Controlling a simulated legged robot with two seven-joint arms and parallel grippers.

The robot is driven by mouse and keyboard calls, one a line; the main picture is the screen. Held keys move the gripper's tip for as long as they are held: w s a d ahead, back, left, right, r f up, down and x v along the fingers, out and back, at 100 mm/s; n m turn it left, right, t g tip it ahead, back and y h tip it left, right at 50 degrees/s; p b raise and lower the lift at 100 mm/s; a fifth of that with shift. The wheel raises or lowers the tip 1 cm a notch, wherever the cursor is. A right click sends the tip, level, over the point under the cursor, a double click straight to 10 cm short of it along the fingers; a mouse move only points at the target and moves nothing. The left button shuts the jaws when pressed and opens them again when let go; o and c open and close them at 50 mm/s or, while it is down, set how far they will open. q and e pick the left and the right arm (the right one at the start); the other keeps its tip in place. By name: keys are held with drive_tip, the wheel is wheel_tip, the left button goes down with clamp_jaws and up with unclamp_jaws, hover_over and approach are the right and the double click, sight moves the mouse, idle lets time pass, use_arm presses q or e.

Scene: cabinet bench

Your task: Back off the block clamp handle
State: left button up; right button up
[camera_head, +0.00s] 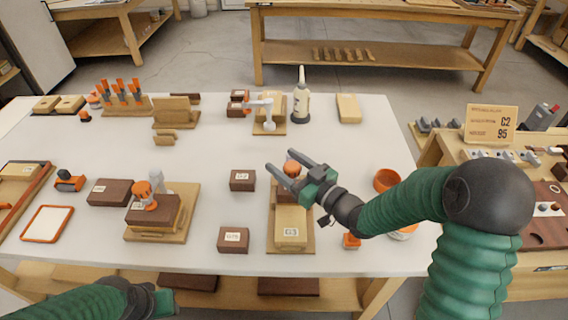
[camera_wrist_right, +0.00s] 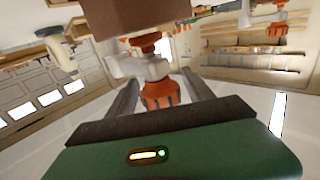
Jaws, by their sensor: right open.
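A block clamp with an orange handle (camera_head: 291,168) stands on a wooden base (camera_head: 272,242) right of the table's middle. A pale block (camera_head: 291,229) labelled G3 lies on that base. My right gripper (camera_head: 270,160) is open, its two fingers on either side of the orange handle. In the right wrist view the orange handle (camera_wrist_right: 160,93) sits between the dark fingers, with the whitish clamp arm (camera_wrist_right: 140,66) behind it. Contact cannot be told. My forearm and gripper hide part of the clamp. My left gripper (camera_head: 163,302) is at the bottom left; its fingers do not show clearly.
A second orange-handled clamp (camera_head: 145,192) holds a brown block (camera_head: 153,214) on a wooden base to the left. Loose brown blocks (camera_head: 242,180) (camera_head: 233,239) lie between. An orange bowl (camera_head: 386,180) is right of my gripper. A white bottle (camera_head: 301,100) stands behind. Bare white tabletop lies around mid-table.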

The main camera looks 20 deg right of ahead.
drive_tip(key=shift+w+a, duration=0.2)
drive_tip(key=shift+w, duration=0.15)
clamp_jaws()
drive_tip(key=shift+w+d+f+m+t+h+b, duration=0.1)
drive_tip(key=shift+m+t+h+b, duration=0.35)
drive_tip(key=shift+m+h, duration=0.45)
drive_tip(key=shift+d+m+t+h+b, duration=0.1)
drive_tip(key=shift+m+t+h+b, duration=0.35)
drive_tip(key=shift+h, duration=0.75)
drive_tip(key=shift+d+m+h, duration=0.25)
drive_tip(key=shift+m+h, duration=0.3)
drive_tip(key=shift+h, duration=0.15)
